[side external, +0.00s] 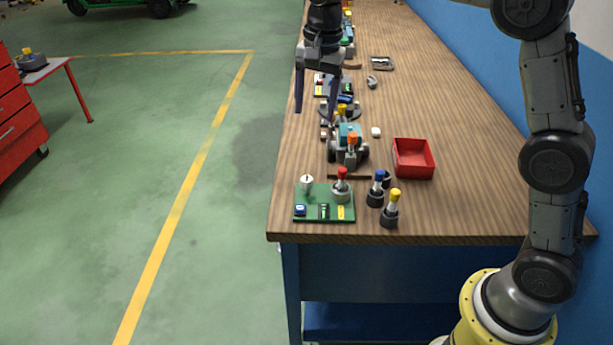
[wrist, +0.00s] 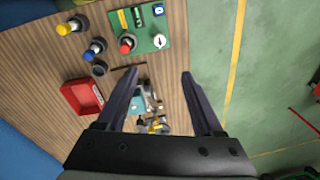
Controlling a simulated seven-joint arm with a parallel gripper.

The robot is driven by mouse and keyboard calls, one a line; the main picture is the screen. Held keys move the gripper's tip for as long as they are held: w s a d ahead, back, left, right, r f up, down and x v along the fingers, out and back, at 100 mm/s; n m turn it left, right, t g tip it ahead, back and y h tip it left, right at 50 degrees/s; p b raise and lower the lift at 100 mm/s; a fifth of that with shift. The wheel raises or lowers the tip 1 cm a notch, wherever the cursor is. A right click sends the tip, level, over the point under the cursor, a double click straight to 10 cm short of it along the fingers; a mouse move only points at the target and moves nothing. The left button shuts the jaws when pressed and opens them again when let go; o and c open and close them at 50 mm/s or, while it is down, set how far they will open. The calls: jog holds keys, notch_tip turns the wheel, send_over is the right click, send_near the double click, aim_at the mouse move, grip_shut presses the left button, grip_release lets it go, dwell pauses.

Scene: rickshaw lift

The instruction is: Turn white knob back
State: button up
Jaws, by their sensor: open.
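The white knob (side external: 307,184) stands at the back left of a green board (side external: 325,215) near the front end of the workbench. In the wrist view the white knob (wrist: 159,41) is a round white top with a dark mark on it, at the board's lower right corner. My gripper (side external: 316,113) is open and empty, fingers pointing down, high above the left edge of the bench and farther back than the board. In the wrist view the white knob lies beyond the open fingertips (wrist: 159,73), apart from them.
A red-topped knob (side external: 341,186) shares the board with small blue, green and yellow parts. Blue-topped (side external: 376,190) and yellow-topped (side external: 391,210) pieces stand right of it. A rickshaw model (side external: 348,148) and red tray (side external: 413,158) stand behind. Bare bench (side external: 470,190) lies to the right.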

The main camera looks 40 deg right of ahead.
jog(key=g, duration=0.1)
send_near(307, 179)
notch_tip(307, 179, down, 9)
jog(key=shift+a+f, duration=0.1)
dwell(0.3)
grip_shut()
dwell(0.3)
